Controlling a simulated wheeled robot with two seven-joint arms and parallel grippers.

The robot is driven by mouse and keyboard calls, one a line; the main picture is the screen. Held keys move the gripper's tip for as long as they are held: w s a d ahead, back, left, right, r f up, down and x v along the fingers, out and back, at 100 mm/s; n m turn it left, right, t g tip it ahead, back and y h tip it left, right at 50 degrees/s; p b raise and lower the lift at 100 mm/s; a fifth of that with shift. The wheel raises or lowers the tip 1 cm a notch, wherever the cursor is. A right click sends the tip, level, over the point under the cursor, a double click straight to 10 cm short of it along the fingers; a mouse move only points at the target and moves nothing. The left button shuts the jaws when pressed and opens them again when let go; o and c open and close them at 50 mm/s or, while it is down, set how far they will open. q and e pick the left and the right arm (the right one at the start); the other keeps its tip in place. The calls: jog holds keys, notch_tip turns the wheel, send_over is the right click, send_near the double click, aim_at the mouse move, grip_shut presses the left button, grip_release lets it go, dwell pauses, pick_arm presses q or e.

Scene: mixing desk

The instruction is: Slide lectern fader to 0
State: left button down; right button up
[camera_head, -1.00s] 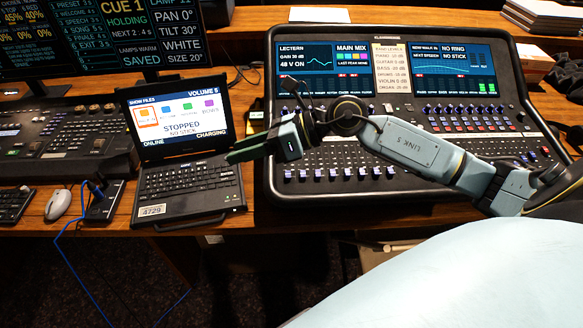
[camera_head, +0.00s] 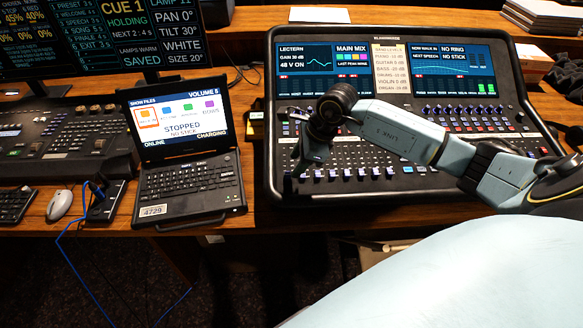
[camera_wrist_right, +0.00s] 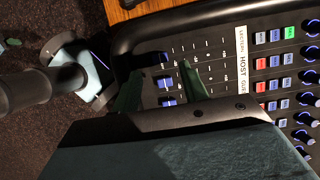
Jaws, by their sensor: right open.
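The lectern fader's dark cap (camera_wrist_right: 157,58) is first in the row in the right wrist view, in line with the LECTERN label (camera_wrist_right: 240,38). It sits at the end of its slot away from the label. My right gripper (camera_wrist_right: 161,68) is open, its two green fingers apart, with the lectern cap just beyond the tips. I cannot tell whether they touch anything. In the head view my right gripper (camera_head: 302,160) points down over the left end of the fader row and hides the lectern fader.
The mixing desk (camera_head: 275,130) carries several other faders, with the host cap (camera_wrist_right: 165,82) beside the lectern one. A laptop (camera_head: 190,185) stands left of the desk, with a mouse (camera_head: 60,205) further left. The wooden table edge lies in front.

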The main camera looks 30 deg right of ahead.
aim_at(288, 174)
jog(key=shift+x, duration=2.15)
jog(key=shift+c, duration=0.3)
grip_shut()
